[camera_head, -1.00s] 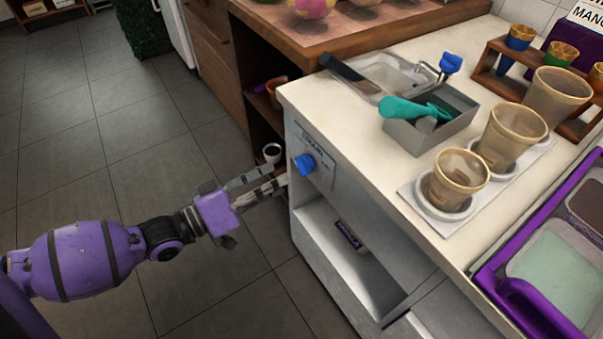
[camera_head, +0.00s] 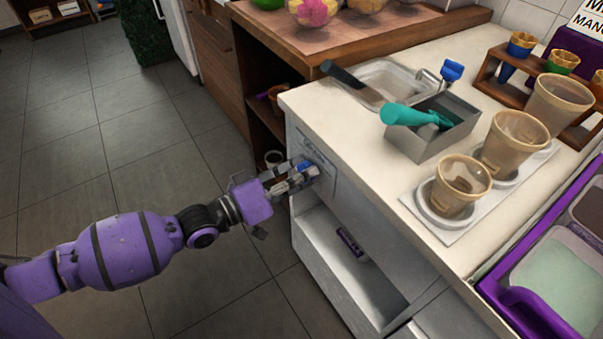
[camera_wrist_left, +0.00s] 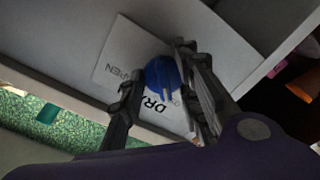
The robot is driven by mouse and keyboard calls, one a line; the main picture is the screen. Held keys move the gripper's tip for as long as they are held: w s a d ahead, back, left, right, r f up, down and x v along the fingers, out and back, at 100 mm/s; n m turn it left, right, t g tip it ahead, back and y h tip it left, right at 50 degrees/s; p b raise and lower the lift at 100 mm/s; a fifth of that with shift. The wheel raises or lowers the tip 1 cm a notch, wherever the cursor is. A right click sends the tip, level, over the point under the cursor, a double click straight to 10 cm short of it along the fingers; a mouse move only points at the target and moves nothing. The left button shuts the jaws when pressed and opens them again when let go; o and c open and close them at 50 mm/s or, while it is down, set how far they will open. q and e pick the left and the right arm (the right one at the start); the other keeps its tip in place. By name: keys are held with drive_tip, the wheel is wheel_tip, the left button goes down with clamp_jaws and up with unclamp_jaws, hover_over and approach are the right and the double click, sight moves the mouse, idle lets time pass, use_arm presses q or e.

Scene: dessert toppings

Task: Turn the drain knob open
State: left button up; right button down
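The blue drain knob (camera_head: 304,165) is on the front panel of the white counter, just below its top edge at the left. In the left wrist view the knob (camera_wrist_left: 160,73) sits on a pale label plate (camera_wrist_left: 120,62) with partly hidden dark lettering. My left gripper (camera_head: 308,176) is at the knob, its fingers partly covering it. In the left wrist view the gripper (camera_wrist_left: 158,70) is open, with one finger on each side of the knob. The right finger overlaps the knob's edge; I cannot tell if it touches. A gap shows at the left finger. My right gripper is not in view.
The countertop holds a sink (camera_head: 388,80) with a blue-handled tap (camera_head: 452,71), a grey bin (camera_head: 432,140) with a teal-handled tool, and brown cups (camera_head: 462,185). An open shelf (camera_head: 340,270) lies below the knob panel. The floor at left is clear.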

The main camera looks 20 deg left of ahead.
use_arm(q)
drive_tip(key=c, duration=0.5)
drive_tip(key=shift+d, duration=0.1)
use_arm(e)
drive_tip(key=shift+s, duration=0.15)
